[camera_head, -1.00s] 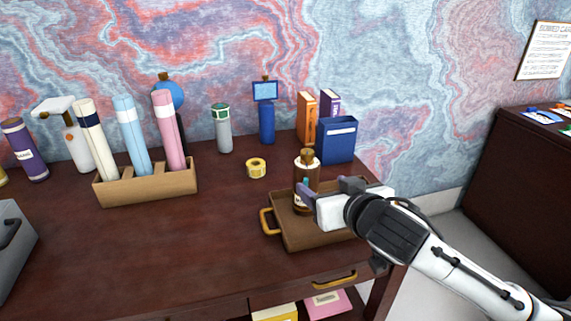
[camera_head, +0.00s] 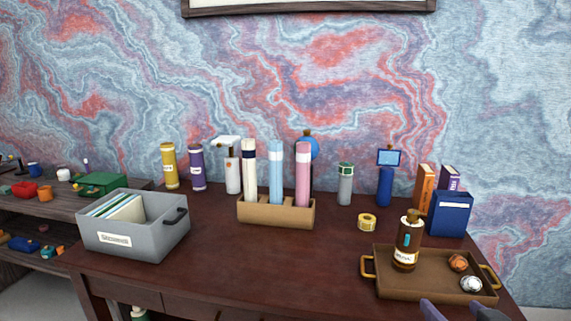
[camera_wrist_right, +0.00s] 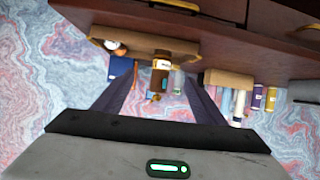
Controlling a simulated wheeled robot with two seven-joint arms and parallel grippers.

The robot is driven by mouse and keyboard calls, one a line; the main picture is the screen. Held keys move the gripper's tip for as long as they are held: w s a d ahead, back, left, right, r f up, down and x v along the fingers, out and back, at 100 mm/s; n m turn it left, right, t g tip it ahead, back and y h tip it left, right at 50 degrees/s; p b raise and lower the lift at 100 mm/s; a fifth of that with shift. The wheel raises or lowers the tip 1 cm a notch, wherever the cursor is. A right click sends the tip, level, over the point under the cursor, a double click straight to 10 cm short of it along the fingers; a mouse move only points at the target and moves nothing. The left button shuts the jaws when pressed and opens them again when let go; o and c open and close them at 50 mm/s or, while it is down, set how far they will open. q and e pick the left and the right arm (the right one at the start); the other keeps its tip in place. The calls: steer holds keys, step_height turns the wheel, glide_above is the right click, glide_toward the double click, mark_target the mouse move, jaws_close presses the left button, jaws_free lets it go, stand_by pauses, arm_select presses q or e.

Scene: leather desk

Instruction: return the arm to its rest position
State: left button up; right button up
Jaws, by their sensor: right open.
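My right gripper (camera_head: 460,311) shows at the bottom edge of the head view as two purple-grey fingertips, apart and with nothing between them. It is in front of the brown tray (camera_head: 435,282), nearer to me. In the right wrist view its open fingers (camera_wrist_right: 160,98) spread to either side. A brown bottle (camera_head: 407,245) with a cork and a pale label stands upright on the tray, clear of the fingers; it also shows in the wrist view (camera_wrist_right: 161,75). The rest of the right arm is out of the head view. My left gripper is not in view.
An orange-brown lump (camera_head: 458,262) and a silvery lump (camera_head: 471,284) lie on the tray. A blue box (camera_head: 451,215) stands behind it. A holder (camera_head: 262,213) with tubes and a grey file box (camera_head: 140,235) stand further left. The desk's middle is clear.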

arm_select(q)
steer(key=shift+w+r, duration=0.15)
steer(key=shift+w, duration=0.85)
arm_select(e)
steer(key=s+a+f+n+g+y, duration=0.1)
steer(key=s+a+f, duration=0.4)
steer(key=f, duration=0.5)
steer(key=s+a+f+n+g+y, duration=0.1)
steer(key=s+a+f, duration=0.4)
steer(key=f, duration=0.5)
steer(key=s+a+f+n+g+y, duration=0.2)
steer(key=s+a+f, duration=0.3)
steer(key=f, duration=0.5)
steer(key=s, duration=0.2)
steer(key=shift+s+a+f+y, duration=0.15)
steer(key=shift+s+f+y, duration=0.15)
steer(key=shift+f+y, duration=0.1)
steer(key=shift+r, duration=0.1)
